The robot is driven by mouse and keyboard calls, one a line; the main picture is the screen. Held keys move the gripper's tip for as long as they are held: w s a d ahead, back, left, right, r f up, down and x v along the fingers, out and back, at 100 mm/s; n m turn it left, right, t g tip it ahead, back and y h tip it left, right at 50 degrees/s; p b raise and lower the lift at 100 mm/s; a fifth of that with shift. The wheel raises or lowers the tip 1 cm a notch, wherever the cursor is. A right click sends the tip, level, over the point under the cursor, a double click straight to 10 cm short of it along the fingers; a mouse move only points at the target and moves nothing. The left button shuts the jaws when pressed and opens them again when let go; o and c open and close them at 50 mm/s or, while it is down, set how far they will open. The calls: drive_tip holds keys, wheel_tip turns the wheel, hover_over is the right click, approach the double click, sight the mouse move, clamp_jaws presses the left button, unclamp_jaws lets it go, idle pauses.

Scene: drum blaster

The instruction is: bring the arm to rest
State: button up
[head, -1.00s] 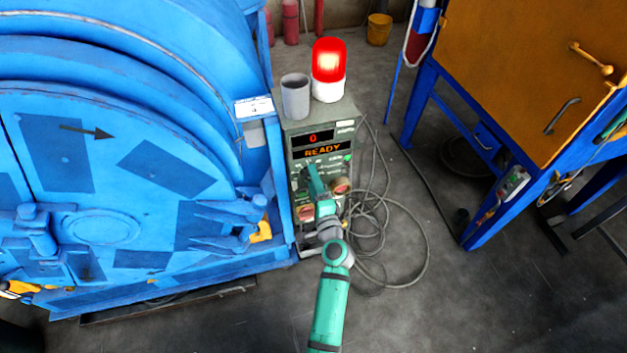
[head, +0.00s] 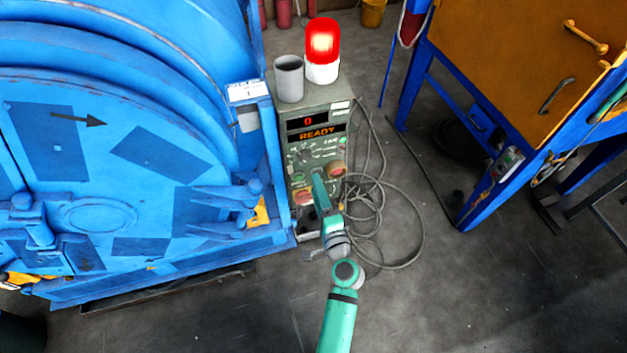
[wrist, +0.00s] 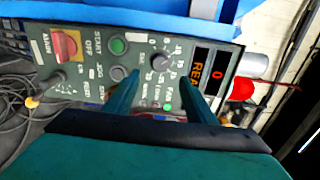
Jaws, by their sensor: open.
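My teal arm reaches up from the bottom of the head view. My gripper (wrist: 155,90) is open and empty in the wrist view, its two teal fingers apart in front of the control panel (wrist: 140,45). In the head view the fingertips are hard to make out against the lower part of the control box (head: 313,165). The box's display (head: 317,134) reads "0" and "READY". Whether the fingers touch the panel cannot be told.
A large blue drum machine (head: 100,150) stands close on the left. A red lamp (head: 323,45) and a grey cup (head: 289,78) stand on the box. Cables (head: 400,262) coil on the floor to its right. An orange cabinet (head: 520,50) on blue legs stands at right.

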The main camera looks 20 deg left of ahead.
drive_tip(key=shift+s+d, duration=0.15)
drive_tip(key=shift+s, duration=0.1)
idle(0.4)
drive_tip(key=s+d+f+n+h, duration=0.2)
drive_tip(key=s+d+f+h, duration=0.3)
drive_tip(key=s, duration=0.4)
drive_tip(key=s+d+f+n+h, duration=0.25)
drive_tip(key=s+d, duration=0.35)
drive_tip(key=s, duration=0.3)
drive_tip(key=s+d+r+n+h, duration=0.1)
drive_tip(key=s+r+n, duration=0.2)
drive_tip(key=s, duration=0.6)
drive_tip(key=s+d+r+n+h, duration=0.1)
drive_tip(key=s+r+n, duration=0.3)
drive_tip(key=s+r, duration=0.4)
drive_tip(key=shift+s+d, duration=0.3)
drive_tip(key=shift+s, duration=0.4)
